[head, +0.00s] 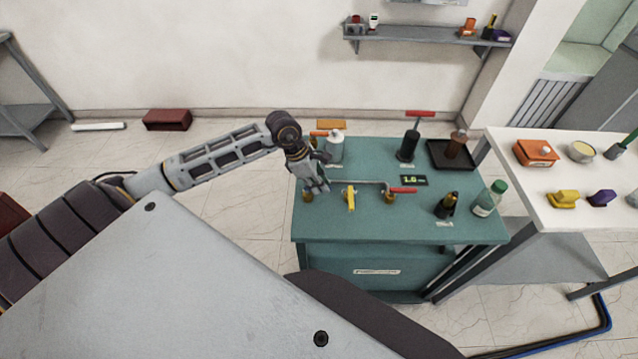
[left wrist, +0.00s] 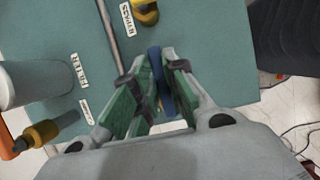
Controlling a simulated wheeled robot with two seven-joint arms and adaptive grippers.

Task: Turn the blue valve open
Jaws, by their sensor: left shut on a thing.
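In the left wrist view, the blue valve (left wrist: 157,72) shows as a narrow blue handle between the green-padded fingers of my left gripper (left wrist: 158,95). The fingers are shut on it. In the head view, my left gripper (head: 318,188) is at the left part of the green table (head: 340,228), and it hides the blue handle there. A thin pipe (left wrist: 112,40) runs away from the gripper. A yellow valve (head: 350,198) and a red-handled valve (head: 402,190) sit along the pipe to the right. My right gripper is not in view.
A white canister (head: 335,150) with an orange handle stands behind my gripper. A dark pump with a red handle (head: 419,113), a black tray (head: 437,158), a dark bottle (head: 446,206) and a green-capped bottle (head: 488,200) stand further right. A white table (head: 590,215) adjoins on the right.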

